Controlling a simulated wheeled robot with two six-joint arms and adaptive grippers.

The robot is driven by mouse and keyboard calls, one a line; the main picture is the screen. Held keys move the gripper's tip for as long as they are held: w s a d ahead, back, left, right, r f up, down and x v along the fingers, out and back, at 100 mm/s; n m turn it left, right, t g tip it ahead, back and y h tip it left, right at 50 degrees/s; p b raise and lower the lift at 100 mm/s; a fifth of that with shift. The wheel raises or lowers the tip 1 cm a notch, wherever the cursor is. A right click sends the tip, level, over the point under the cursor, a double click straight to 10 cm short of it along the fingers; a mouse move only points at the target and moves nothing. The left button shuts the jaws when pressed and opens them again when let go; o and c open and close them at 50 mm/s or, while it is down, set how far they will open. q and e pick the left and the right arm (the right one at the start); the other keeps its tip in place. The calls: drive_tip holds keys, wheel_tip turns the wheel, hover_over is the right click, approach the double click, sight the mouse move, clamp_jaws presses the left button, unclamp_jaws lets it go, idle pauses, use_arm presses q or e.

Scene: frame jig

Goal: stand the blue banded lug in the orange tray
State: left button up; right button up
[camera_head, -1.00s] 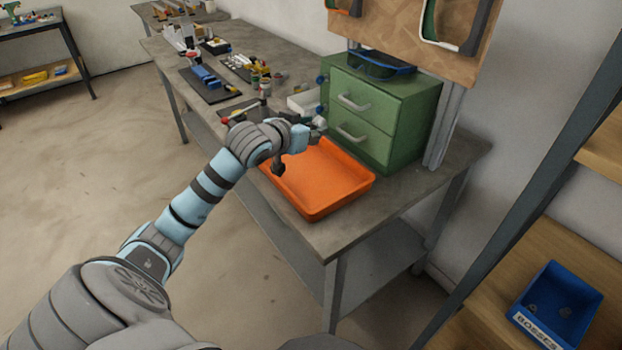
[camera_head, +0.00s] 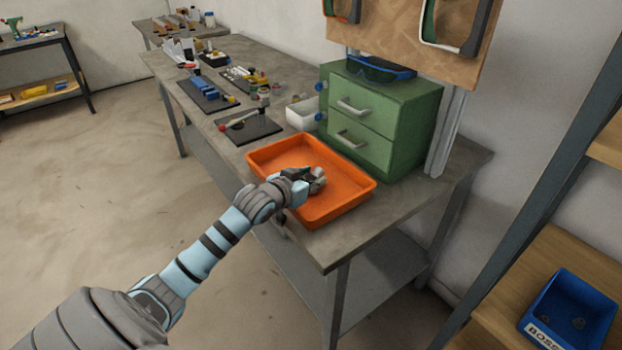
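The orange tray (camera_head: 352,203) lies on the workbench, in front of the green drawer cabinet. My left gripper (camera_head: 318,181) reaches in from the left and is over the tray's middle, low near its floor. Small grey shapes show at its fingertips. I cannot tell whether they are fingers alone or a held part, or whether the fingers are closed. I cannot make out a blue banded lug in or beside the gripper. My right gripper is not in view.
The green cabinet (camera_head: 400,125) stands close behind the tray. A white bin (camera_head: 301,113) and a dark plate with a red-handled clamp (camera_head: 248,128) are beyond the tray's far left side. A blue bin (camera_head: 570,315) sits on the right shelf.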

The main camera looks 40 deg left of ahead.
use_arm(q)
drive_tip(key=shift+o, duration=1.3)
drive_tip(key=shift+r, duration=0.1)
drive_tip(key=shift+s+r, duration=0.2)
drive_tip(key=shift+s, duration=0.05)
drive_tip(key=p+v, duration=0.5)
drive_tip(key=v, duration=0.6)
drive_tip(key=shift+w+r, duration=0.1)
drive_tip(key=shift+r, duration=0.05)
drive_tip(key=shift+s, duration=0.3)
drive_tip(key=shift+d, duration=0.1)
